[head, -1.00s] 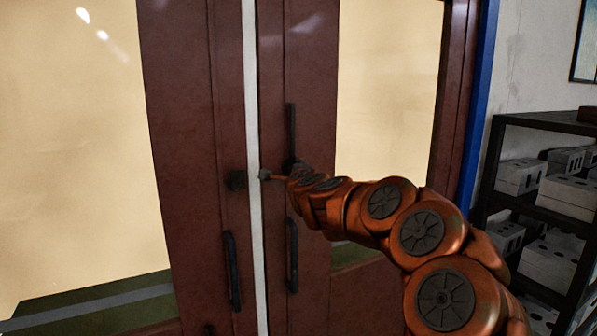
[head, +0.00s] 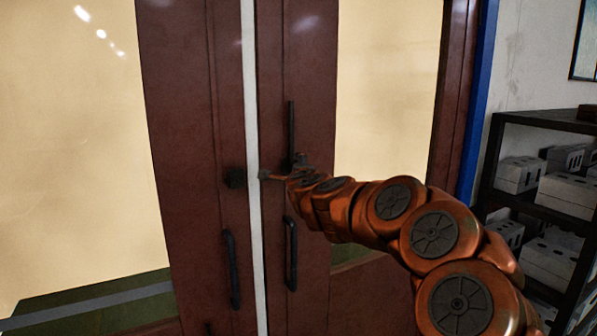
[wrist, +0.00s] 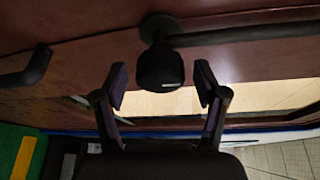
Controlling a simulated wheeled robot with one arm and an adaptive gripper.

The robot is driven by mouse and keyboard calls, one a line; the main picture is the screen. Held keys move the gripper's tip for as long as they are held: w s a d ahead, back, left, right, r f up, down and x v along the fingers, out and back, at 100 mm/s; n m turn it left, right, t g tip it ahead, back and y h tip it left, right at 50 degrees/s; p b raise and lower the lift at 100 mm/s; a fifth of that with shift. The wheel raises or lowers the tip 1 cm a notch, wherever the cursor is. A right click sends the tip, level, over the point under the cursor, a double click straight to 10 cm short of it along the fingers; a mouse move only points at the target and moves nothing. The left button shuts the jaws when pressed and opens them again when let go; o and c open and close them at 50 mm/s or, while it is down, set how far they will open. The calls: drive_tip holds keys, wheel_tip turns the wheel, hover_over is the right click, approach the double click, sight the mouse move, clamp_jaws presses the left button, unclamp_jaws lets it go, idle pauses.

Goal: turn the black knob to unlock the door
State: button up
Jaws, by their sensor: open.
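The black knob (wrist: 160,69) shows in the wrist view, standing out from a round plate on the brown door (wrist: 215,22). My gripper (wrist: 162,84) is open, with one finger on each side of the knob. Gaps show between the knob and both fingers, so it is not gripped. In the head view the brown double door (head: 190,110) stands closed. My gripper end is at the right leaf near the middle seam, at the foot of a long vertical black bar (head: 291,125). The knob cannot be made out clearly there.
Black pull handles sit lower on the left leaf (head: 231,270) and right leaf (head: 292,255). A dark block (head: 235,177) is on the left leaf by the seam. A black shelf (head: 545,122) with pale blocks stands at the right.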

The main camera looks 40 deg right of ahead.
drive_tip(key=v, duration=1)
drive_tip(key=shift+s, duration=0.25)
drive_tip(key=shift+a, duration=0.1)
